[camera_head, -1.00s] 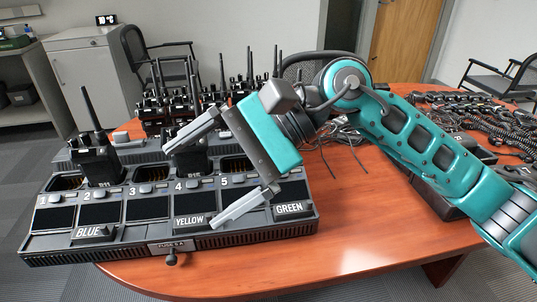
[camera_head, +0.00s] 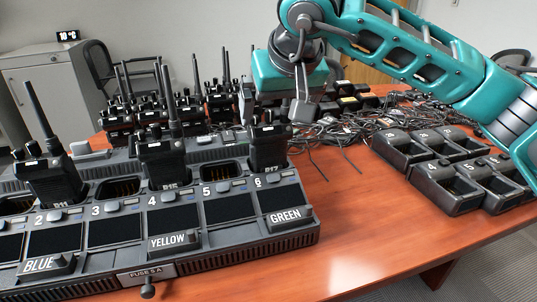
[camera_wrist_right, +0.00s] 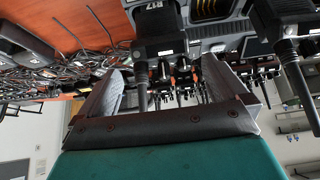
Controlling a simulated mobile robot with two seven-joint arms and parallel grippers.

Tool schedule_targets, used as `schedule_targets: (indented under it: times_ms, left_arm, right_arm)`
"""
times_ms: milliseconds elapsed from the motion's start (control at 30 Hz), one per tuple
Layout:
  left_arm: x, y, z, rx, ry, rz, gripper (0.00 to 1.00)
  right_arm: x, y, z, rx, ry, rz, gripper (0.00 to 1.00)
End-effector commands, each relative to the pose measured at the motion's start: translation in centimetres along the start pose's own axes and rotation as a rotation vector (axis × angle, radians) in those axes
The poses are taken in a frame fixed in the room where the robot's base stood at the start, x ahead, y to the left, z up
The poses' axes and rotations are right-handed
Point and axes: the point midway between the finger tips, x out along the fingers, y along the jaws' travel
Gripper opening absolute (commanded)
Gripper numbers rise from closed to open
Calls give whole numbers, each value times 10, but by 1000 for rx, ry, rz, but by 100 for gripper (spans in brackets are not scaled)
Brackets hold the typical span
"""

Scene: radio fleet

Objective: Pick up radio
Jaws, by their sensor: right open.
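Three black radios stand upright in the charger (camera_head: 105,262): R11 (camera_head: 50,182) at slot 2, R15 (camera_head: 160,163) at slot 4 and R17 (camera_head: 268,150) at slot 6. My right gripper (camera_head: 275,112) is open above R17, its jaws on either side of the radio's upper end. In the right wrist view, R17 (camera_wrist_right: 161,28) lies ahead of the open right gripper (camera_wrist_right: 163,72), with its knobs and antenna between the fingers. I cannot tell whether a finger touches it. My left gripper is not in view.
Several more radios (camera_head: 185,112) stand behind the charger. A tangle of black cables (camera_head: 345,133) lies to its right. Empty single chargers (camera_head: 450,185) sit at the right of the wooden table (camera_head: 345,225). The table's front right is clear.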

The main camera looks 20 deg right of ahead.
Motion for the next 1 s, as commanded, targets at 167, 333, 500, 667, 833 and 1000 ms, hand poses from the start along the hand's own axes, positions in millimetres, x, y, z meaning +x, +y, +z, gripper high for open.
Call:
schedule_targets:
  times_ms: [167, 333, 500, 667, 833, 1000]
  left_arm:
    - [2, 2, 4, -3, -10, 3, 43]
    - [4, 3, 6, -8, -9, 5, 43]
    - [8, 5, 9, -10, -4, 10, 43]
    - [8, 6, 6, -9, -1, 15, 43]
    - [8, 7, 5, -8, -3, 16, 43]
    - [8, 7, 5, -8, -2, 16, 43]
  right_arm:
    - [17, 0, 0, 0, 0, -2, 100]
    - [29, 0, 2, 2, -1, -2, 100]
    - [56, 0, 5, 2, -2, -2, 100]
    - [70, 0, 3, 1, 0, -3, 100]
    - [70, 0, 2, 0, 1, -3, 100]
    - [70, 0, 2, 1, 1, -3, 86]
